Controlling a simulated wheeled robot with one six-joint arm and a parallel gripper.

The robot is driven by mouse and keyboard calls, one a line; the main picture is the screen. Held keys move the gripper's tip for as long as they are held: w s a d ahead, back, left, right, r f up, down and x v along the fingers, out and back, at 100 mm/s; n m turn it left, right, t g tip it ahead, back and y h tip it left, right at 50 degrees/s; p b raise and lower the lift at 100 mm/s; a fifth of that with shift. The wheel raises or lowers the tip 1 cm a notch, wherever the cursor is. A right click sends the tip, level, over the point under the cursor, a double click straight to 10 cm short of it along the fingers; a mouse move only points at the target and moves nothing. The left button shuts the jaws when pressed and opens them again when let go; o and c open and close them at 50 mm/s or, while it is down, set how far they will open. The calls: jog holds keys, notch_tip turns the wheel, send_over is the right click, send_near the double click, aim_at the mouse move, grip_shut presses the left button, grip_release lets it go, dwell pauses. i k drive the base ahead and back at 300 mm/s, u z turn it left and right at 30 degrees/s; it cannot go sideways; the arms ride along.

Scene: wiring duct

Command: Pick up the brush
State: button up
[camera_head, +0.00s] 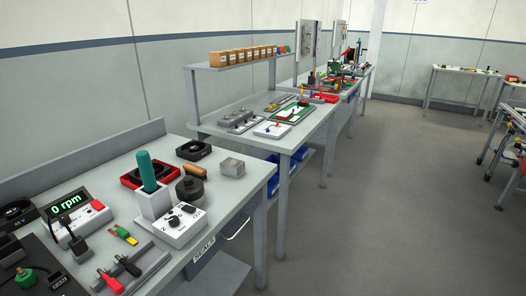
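I cannot tell for certain which thing is the brush. A small brown-handled item (196,171) lies on the near bench just behind a black round object (189,189); it may be the brush, but it is too small to tell. A thick green cylinder (147,171) stands upright in a white block-shaped holder (154,203). My gripper is not in this view.
More benches stand behind.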

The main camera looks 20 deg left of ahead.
aim_at(196, 172)
jog(key=z, duration=0.15)
jog(key=i, duration=1.45)
jog(key=u, duration=0.75)
jog(key=i, duration=0.85)
jog(key=u, duration=1.35)
jog(key=i, duration=0.5)
jog(key=u, duration=0.4)
